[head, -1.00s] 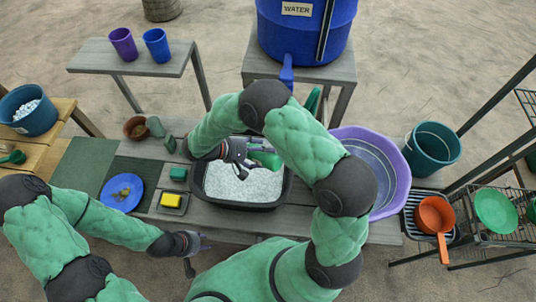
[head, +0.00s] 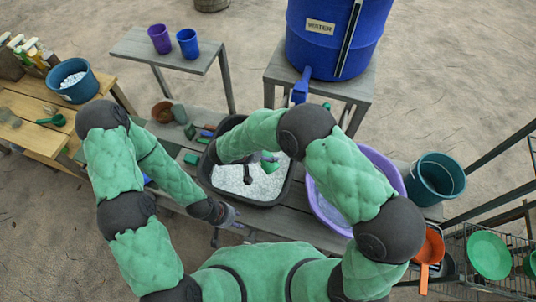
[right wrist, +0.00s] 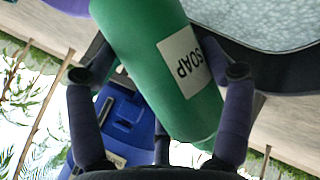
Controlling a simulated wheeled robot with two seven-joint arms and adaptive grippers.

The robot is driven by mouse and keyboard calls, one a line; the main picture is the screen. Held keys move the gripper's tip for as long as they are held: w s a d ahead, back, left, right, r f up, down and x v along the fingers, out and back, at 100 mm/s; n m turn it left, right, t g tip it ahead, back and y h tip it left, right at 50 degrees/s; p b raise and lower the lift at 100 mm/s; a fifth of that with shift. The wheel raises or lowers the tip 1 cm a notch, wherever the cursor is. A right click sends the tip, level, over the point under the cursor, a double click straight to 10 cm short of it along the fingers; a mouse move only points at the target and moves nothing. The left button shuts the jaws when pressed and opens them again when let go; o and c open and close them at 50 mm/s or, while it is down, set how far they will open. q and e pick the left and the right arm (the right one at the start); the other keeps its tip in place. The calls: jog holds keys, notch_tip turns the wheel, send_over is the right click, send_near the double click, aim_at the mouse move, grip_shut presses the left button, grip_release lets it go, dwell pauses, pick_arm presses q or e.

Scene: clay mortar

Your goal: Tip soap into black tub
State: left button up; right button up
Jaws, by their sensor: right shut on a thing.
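The green soap bottle (right wrist: 155,65), with a white label reading SOAP, lies tilted between the fingers of my right gripper (right wrist: 160,95) in the right wrist view. My right gripper is shut on it. In the head view the bottle (head: 270,166) shows as a small green part over the black tub (head: 243,202), mostly hidden by my right arm. The tub holds pale, speckled contents; its dark rim and contents also show at the upper right of the right wrist view. My left gripper (head: 225,222) hangs low in front of the bench, left of the tub, apparently empty; its opening is unclear.
A purple basin (head: 387,172) stands close right of the tub, partly behind my right arm. A blue water barrel (head: 330,45) stands behind on a stand. A green block (head: 191,158) and other small items sit left of the tub. A teal bucket (head: 435,180) is at right.

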jog(key=shift+w+a+r+m+t+y+b, duration=0.25)
jog(key=shift+w+r+m+t+y+b, duration=0.15)
jog(key=shift+r+t, duration=0.2)
jog(key=shift+w+a+r+m+t+y+b, duration=0.3)
jog(key=shift+r+m+t+y+b, duration=0.1)
jog(key=shift+r+t+b, duration=0.15)
jog(key=r+t+y+b, duration=0.1)
jog(key=w+a+r+m+t+b, duration=0.1)
jog(key=t+b, duration=0.1)
jog(key=shift+w+a+r+m+y, duration=0.1)
jog(key=shift+w+r+m+y, duration=0.1)
jog(key=shift+w+m+y, duration=0.15)
jog(key=shift+w+a+r+t+b, duration=0.15)
jog(key=shift+r+t+b, duration=0.3)
jog(key=shift+b, duration=0.1)
jog(key=shift+y, duration=0.25)
